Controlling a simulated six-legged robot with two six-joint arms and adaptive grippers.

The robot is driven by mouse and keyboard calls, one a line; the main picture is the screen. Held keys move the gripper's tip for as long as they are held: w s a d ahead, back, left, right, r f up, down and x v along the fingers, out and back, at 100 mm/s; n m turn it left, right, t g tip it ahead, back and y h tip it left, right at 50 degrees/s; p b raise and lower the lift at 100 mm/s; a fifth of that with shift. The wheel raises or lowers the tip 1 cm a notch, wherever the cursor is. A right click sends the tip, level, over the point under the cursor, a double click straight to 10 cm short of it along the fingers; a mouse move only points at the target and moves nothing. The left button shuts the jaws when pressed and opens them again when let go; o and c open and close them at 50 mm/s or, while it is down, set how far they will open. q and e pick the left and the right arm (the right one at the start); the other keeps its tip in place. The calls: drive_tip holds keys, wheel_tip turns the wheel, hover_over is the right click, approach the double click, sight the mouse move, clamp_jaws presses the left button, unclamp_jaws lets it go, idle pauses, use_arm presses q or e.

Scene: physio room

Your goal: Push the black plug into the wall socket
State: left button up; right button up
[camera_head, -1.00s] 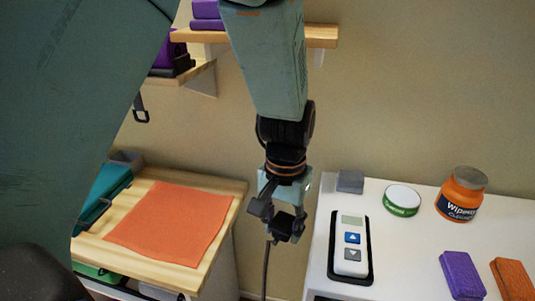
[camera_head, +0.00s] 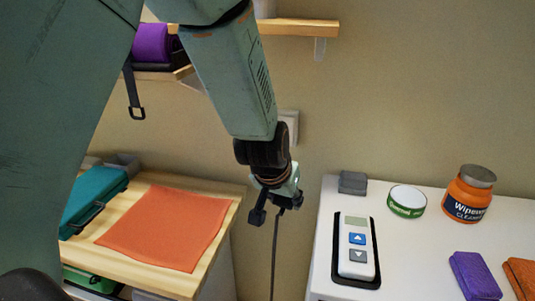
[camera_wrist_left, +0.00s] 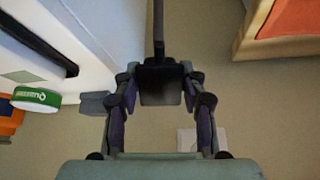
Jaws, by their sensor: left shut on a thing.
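My left gripper (camera_head: 276,201) is in front of the wall, above the gap between the wooden table and the white counter. It is shut on the black plug (camera_wrist_left: 160,84), which sits between its two fingers in the left wrist view. The plug's dark cord (camera_head: 275,255) hangs straight down. The pale wall socket (camera_head: 290,122) shows partly behind my left forearm, above the gripper. In the left wrist view the socket plate (camera_wrist_left: 203,139) is partly hidden by a finger. The plug is apart from the socket. My right gripper is out of view.
The white counter (camera_head: 413,232) at right holds a grey block (camera_head: 353,182), a green-and-white tape roll (camera_head: 407,201), an orange wipes jar (camera_head: 468,194) and a remote-like device (camera_head: 356,248). An orange cloth (camera_head: 165,228) lies on the wooden table (camera_head: 236,200). A wooden shelf (camera_head: 300,27) is above.

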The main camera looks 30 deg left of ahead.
use_arm(q)
drive_tip(key=shift+w+a+t+b, duration=0.1)
drive_tip(key=shift+w+t+b, duration=0.25)
drive_tip(key=shift+w+t, duration=0.2)
drive_tip(key=shift+w+a+r+t+b, duration=0.15)
drive_tip(key=shift+w+a+t+b, duration=0.2)
drive_tip(key=shift+t, duration=0.3)
drive_tip(key=w+a+r+n+t+y+b, duration=0.2)
drive_tip(key=w+a+r+t+y+b, duration=0.1)
drive_tip(key=t, duration=0.6)
wheel_tip(320, 180, up, 4)
drive_tip(key=a+y+b, duration=0.1)
drive_tip(key=a+b, duration=0.1)
drive_tip(key=b, duration=0.1)
drive_tip(key=shift+a, duration=0.3)
drive_tip(key=shift+w, duration=0.2)
drive_tip(key=shift+b+x, duration=0.3)
drive_tip(key=shift+x, duration=2.5)
